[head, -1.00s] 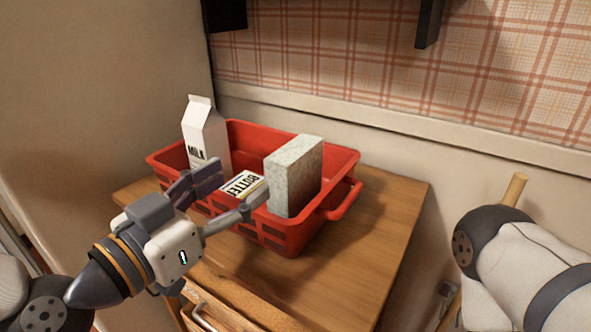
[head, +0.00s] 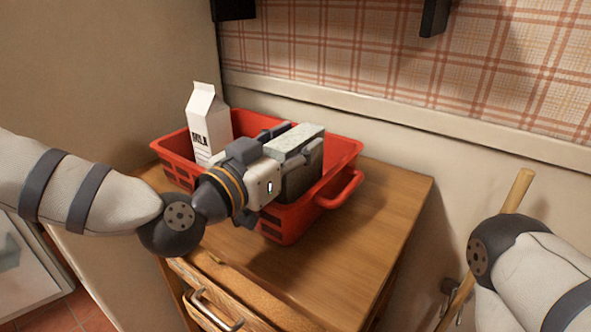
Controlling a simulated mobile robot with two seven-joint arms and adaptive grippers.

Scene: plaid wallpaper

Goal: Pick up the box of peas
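A grey speckled box (head: 309,136) stands upright in the right part of a red basket (head: 343,152), and I take it for the box of peas, though no label shows. My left gripper (head: 290,148) is at this box, reaching over the basket from the left. Its fingers appear to lie along the box's sides, but whether they press on it cannot be told. Part of the box is hidden behind the gripper. My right gripper is out of view; only part of the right arm shows at the lower right.
A white milk carton (head: 207,122) stands at the basket's back left. The basket rests on a wooden cabinet top (head: 375,225) with an open drawer (head: 215,300) below. A wooden stick (head: 517,190) stands by the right arm. The cabinet top is clear right of the basket.

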